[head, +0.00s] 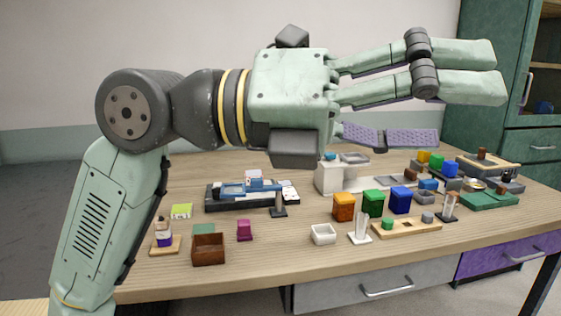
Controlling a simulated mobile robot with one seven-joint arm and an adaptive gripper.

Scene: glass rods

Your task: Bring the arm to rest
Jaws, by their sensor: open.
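My arm rises from the lower left and bends to the right across the upper middle of the head view. My gripper (468,108) is held level above the back of the table and points right. Its two upper fingers are spread from the lower finger, which shows a purple pad. Nothing is between the fingers, so it is open and empty. It appears clear of everything on the wooden table (300,268). The arm and gripper hide part of the wall and the table's back edge.
A brown box (208,249) and a bottle (162,232) stand front left. A green cabinet (541,120) rises at the right. The table's front strip is mostly clear.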

